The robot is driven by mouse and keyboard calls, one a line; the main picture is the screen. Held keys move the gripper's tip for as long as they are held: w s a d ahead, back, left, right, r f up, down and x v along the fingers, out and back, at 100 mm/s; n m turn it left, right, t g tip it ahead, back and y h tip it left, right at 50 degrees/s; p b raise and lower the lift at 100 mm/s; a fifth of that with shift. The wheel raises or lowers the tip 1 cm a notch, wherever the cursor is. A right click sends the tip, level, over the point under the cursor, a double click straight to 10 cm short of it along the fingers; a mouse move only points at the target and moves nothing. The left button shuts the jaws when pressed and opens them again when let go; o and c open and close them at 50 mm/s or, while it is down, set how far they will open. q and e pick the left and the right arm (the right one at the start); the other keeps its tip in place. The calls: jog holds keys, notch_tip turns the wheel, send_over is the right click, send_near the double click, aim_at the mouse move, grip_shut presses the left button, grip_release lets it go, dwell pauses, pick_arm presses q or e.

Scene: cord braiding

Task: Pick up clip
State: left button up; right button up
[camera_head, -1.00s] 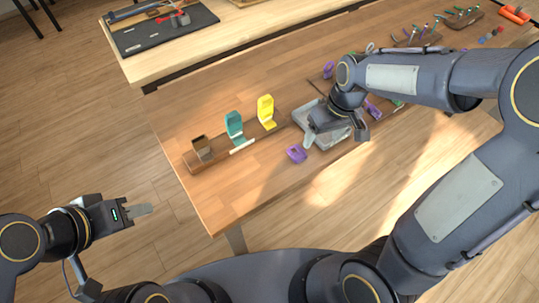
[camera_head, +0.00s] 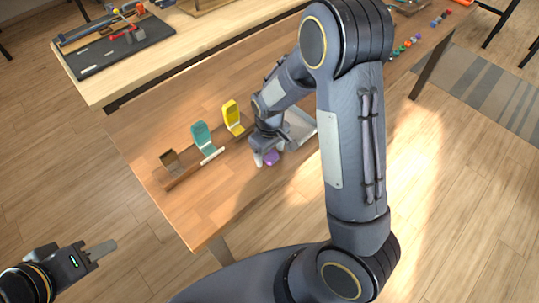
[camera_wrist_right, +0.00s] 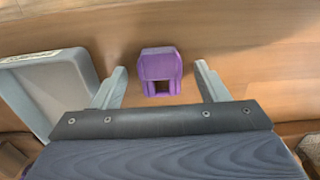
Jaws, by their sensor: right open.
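A purple clip (camera_wrist_right: 160,68) lies on the wooden table in the right wrist view, between the two fingers of my right gripper (camera_wrist_right: 163,85) and a little beyond their tips. I see space on both sides of the clip. In the head view the clip (camera_head: 270,158) shows partly, beside the fingertips of my right gripper (camera_head: 263,160). My right gripper is open and empty. My left gripper (camera_head: 103,250) hangs over the floor at the lower left, away from the table; its finger opening cannot be made out.
A grey tray (camera_wrist_right: 45,85) lies close to the right gripper's left finger in the wrist view. A wooden rack (camera_head: 180,181) holds brown, teal (camera_head: 203,138) and yellow (camera_head: 231,117) pieces. The table's front left is clear.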

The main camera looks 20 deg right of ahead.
aim_at(269, 155)
jog(key=c, duration=1)
jog(key=shift+c, duration=0.3)
jog(key=shift+r, duration=0.15)
jog(key=shift+r, duration=0.25)
notch_tip(269, 155, up, 2)
jog(key=shift+r, duration=0.15)
jog(key=s+a+r, duration=0.6)
jog(key=s+r, duration=0.4)
jog(key=s, duration=0.2)
jog(key=shift+s+b, duration=0.3)
jog(key=shift+s, duration=0.05)
